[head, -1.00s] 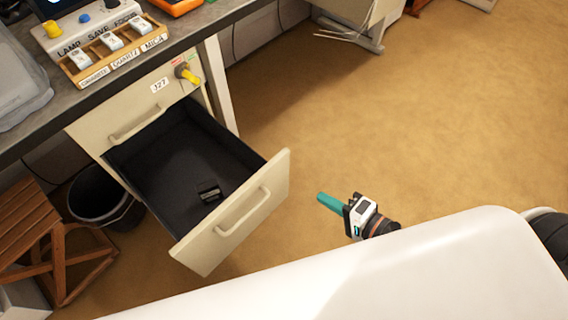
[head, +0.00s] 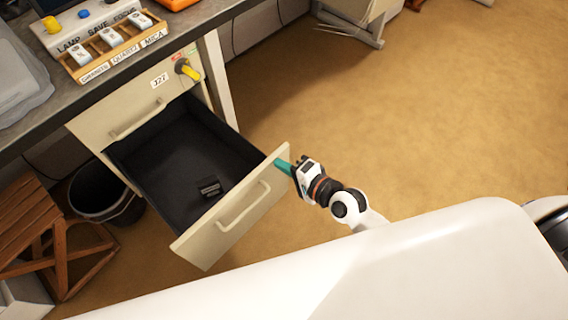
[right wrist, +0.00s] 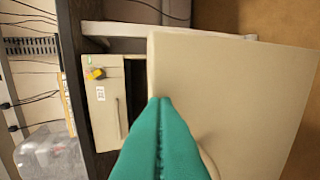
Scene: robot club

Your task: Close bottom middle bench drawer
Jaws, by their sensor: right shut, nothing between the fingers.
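The bottom bench drawer (head: 228,225) is pulled far out, with a cream front, a bar handle (head: 243,206) and a dark inside. A small black object (head: 210,187) lies in it. My right gripper (head: 282,165) is shut and empty, its teal fingertips at the upper right corner of the drawer front. In the right wrist view the teal fingers (right wrist: 161,125) overlap the cream front panel (right wrist: 235,95); whether they touch it I cannot tell. My left gripper is not in view.
Above is a shut drawer labelled J27 (head: 88,128) with a yellow key (head: 188,70) in its lock. A black bin (head: 100,195) and a wooden stool (head: 45,225) stand left of the open drawer.

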